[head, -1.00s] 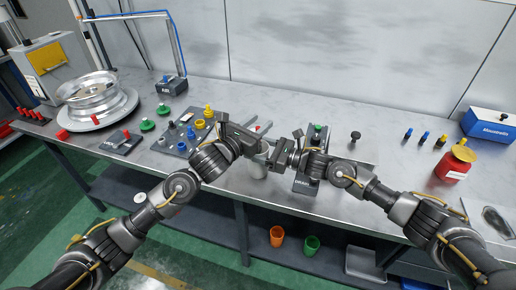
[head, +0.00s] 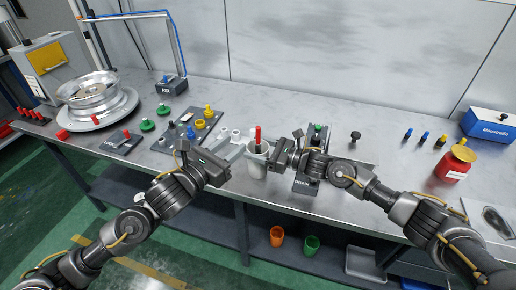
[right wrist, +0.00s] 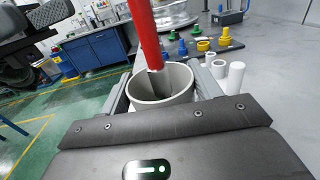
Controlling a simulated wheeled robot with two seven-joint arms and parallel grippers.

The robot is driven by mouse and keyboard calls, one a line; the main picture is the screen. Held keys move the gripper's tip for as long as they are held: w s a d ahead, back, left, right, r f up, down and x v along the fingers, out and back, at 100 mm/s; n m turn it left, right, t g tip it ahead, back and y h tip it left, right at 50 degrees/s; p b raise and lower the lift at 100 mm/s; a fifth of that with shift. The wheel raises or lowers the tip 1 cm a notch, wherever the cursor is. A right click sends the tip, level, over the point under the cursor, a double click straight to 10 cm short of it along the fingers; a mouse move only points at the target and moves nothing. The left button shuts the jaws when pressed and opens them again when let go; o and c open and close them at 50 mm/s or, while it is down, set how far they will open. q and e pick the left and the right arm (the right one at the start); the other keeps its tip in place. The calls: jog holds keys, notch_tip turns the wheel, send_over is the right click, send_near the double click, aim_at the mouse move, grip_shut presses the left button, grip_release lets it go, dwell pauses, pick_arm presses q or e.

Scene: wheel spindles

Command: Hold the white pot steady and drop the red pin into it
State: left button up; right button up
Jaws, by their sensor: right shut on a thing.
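The white pot (head: 257,167) stands upright near the front edge of the workbench. My right gripper (head: 262,160) is shut on it from the right; in the right wrist view its fingers lie on both sides of the pot (right wrist: 160,98). The red pin (head: 258,136) stands roughly upright in the pot, its red part above the rim; its lower end is hidden in the head view. In the right wrist view, the pin (right wrist: 146,35) shows a grey tip inside the mouth. My left gripper (head: 240,149) is open, left of the pot and apart from the pin.
A dark board (head: 190,134) with blue and yellow pieces lies left of the pot. A dark stand with a green knob (head: 317,130) is behind my right arm. A red jar (head: 455,164) stands at the right. Orange (head: 277,236) and green cups sit on the lower shelf.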

dwell(0.4)
jog(key=o, duration=1.1)
jog(key=shift+c, duration=0.2)
jog(key=shift+d, duration=0.1)
jog(key=v, duration=1.2)
jog(key=shift+f, duration=0.1)
